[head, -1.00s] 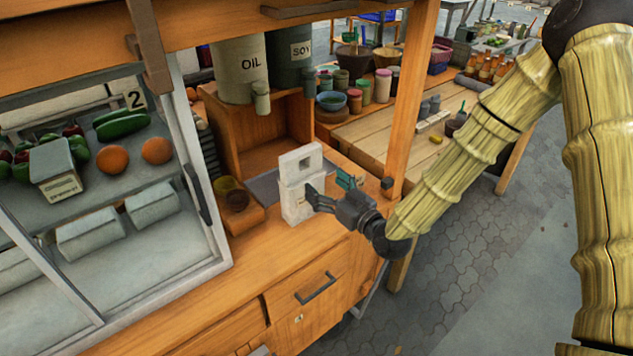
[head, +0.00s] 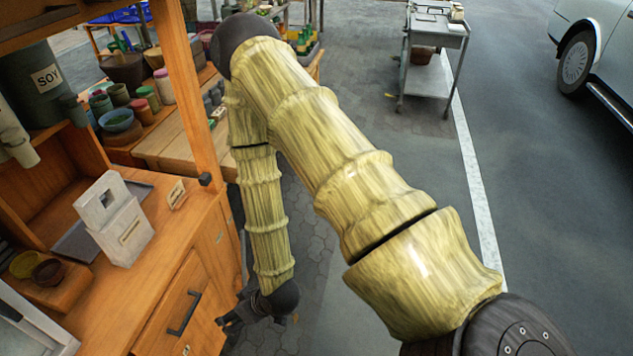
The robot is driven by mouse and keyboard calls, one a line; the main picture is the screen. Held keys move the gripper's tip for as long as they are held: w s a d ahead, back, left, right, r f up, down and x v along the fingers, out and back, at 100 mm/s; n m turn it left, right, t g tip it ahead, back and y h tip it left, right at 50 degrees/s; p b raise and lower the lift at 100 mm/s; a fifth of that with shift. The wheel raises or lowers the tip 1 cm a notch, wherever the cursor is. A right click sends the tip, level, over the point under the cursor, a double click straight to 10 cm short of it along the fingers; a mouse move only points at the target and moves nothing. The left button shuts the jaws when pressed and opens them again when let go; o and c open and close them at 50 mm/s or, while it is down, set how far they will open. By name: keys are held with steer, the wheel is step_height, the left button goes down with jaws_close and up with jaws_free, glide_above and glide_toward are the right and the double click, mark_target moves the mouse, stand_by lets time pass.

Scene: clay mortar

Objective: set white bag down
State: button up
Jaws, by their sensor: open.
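The white bag (head: 122,235) stands upright on the wooden counter (head: 140,282) of the stall, at the left of the head view. Its upper part has a square opening, and its lower part is a plain white block. My gripper (head: 226,324) hangs low beside the counter's drawer front, to the right of the bag and well apart from it. The gripper is open and empty. Its fingers are dark and small in the view, partly lost against the drawer and the ground.
A small sign (head: 177,194) stands on the counter right of the bag, near a wooden post (head: 187,95). Two small bowls (head: 47,271) sit left of the bag. A dark SOY container (head: 42,85) stands behind. Open pavement (head: 330,255) lies right of the counter.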

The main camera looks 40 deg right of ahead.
steer(key=s+d+f+m+g+h, duration=0.1)
steer(key=s+d+f+g, duration=0.1)
steer(key=s, duration=0.5)
steer(key=s+d+f+m+g+h, duration=0.1)
steer(key=s+d+f+g, duration=0.1)
steer(key=s, duration=0.5)
steer(key=s+d+f+m+g+h, duration=0.1)
steer(key=s+d+f+g, duration=0.1)
steer(key=s, duration=0.5)
steer(key=d+f, duration=0.1)
steer(key=d, duration=0.1)
steer(key=shift+s+d+f+h, duration=0.2)
steer(key=shift+s+d+h, duration=0.1)
steer(key=shift+d+h, duration=0.1)
